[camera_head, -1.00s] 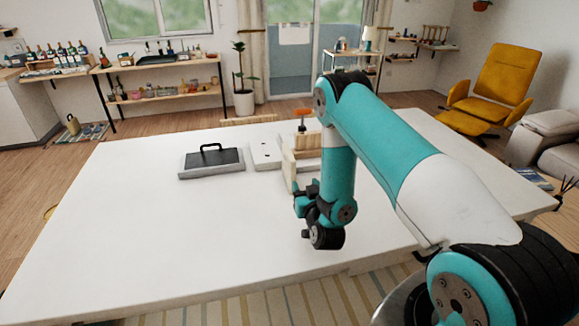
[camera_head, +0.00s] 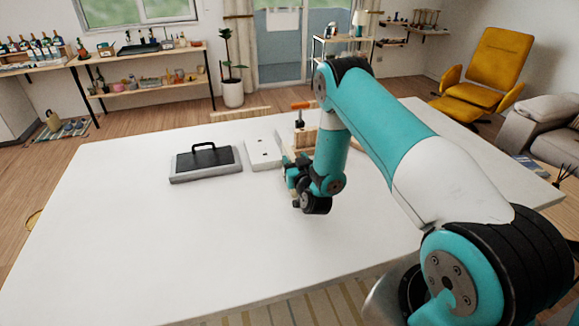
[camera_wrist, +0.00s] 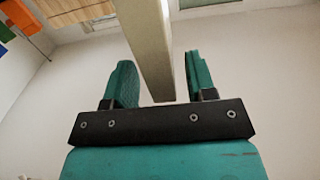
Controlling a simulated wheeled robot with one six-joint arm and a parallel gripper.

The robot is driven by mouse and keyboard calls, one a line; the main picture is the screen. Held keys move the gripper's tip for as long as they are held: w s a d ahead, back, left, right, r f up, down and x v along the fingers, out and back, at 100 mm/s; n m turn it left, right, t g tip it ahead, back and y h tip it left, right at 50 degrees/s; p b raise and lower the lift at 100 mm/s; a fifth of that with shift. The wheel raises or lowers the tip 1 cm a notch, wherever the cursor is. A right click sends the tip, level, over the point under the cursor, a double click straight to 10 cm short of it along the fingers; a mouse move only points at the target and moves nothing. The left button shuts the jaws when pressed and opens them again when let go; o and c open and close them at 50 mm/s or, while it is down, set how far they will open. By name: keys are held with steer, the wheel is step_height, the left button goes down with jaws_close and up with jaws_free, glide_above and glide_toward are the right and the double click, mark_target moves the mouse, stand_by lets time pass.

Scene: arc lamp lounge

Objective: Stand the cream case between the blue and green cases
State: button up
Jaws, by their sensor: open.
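A cream case (camera_wrist: 150,40) shows in the wrist view as a long, narrow upright slab running between the two fingers of my gripper (camera_wrist: 160,64). The fingers are open, with a gap visible on each side of the slab. In the head view my gripper (camera_head: 291,172) is low over the white table, right of its middle, and hides most of the cream case. Orange, green and blue patches (camera_wrist: 14,20) lie at the upper left of the wrist view. I cannot tell whether they include the blue and green cases, which I cannot make out in the head view.
The white table (camera_head: 150,240) is clear at the front and left. A grey slab with a black handle (camera_head: 205,163) and a white block with dark dots (camera_head: 262,153) lie left of my gripper. A wooden fixture with an orange-handled tool (camera_head: 301,106) stands behind it.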

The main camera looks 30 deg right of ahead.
steer(key=shift+w, duration=0.85)
steer(key=shift+d, duration=0.1)
jaws_close()
steer(key=shift+r, duration=0.1)
